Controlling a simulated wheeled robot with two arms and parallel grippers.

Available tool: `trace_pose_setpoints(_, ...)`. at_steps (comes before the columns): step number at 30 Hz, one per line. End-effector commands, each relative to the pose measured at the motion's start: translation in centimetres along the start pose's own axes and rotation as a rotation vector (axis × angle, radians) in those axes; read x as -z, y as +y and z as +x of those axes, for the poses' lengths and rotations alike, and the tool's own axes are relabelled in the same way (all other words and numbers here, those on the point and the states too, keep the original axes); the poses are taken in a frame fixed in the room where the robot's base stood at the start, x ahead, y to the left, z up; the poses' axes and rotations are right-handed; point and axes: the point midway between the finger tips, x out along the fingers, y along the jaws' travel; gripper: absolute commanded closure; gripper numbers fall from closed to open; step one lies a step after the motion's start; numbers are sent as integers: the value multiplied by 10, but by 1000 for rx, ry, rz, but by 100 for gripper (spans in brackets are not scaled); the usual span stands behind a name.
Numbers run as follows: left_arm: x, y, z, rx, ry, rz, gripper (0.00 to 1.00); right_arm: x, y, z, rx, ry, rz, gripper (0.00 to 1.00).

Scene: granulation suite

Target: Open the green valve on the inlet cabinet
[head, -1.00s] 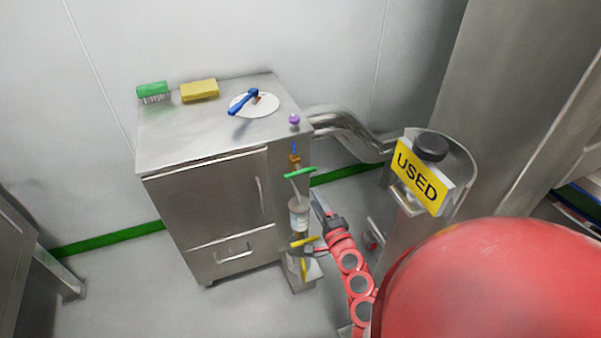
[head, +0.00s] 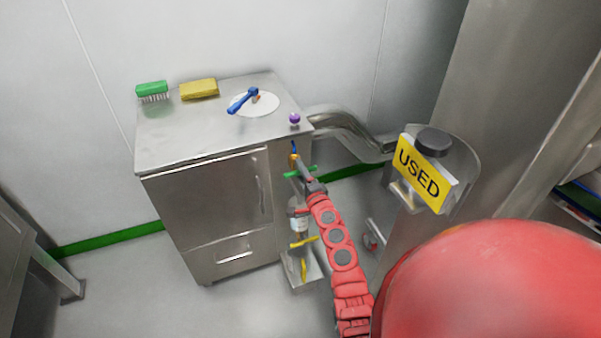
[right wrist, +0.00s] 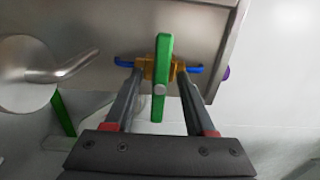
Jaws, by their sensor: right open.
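The inlet cabinet (head: 215,195) is a steel box against the wall. The green valve handle (head: 292,173) is on its right side, partly hidden behind my right gripper in the head view. In the right wrist view the green handle (right wrist: 161,85) stands lengthwise between the two fingers, in front of a brass-coloured body with blue parts. My right gripper (head: 300,165) is open, its fingers reaching to either side of the handle. I cannot tell whether they touch it. My left gripper is not in view.
Yellow handles (head: 303,242) and a bottle (head: 297,215) are below the green valve. A steel vessel with a yellow USED sign (head: 420,172) stands right of my arm.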

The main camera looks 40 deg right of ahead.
Motion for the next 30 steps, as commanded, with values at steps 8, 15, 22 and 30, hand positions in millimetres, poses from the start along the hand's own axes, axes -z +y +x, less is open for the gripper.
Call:
trace_pose_setpoints(8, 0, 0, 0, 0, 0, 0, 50, 0, 0, 0, -1, 0, 0, 85)
trace_pose_setpoints(15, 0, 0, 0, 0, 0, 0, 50, 0, 1, 0, -1, 0, 0, 100)
trace_pose_setpoints(22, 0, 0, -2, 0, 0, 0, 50, 0, 1, -1, -1, 0, -15, 100)
trace_pose_setpoints(30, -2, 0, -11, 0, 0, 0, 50, 1, 4, -1, -3, 1, -134, 100)
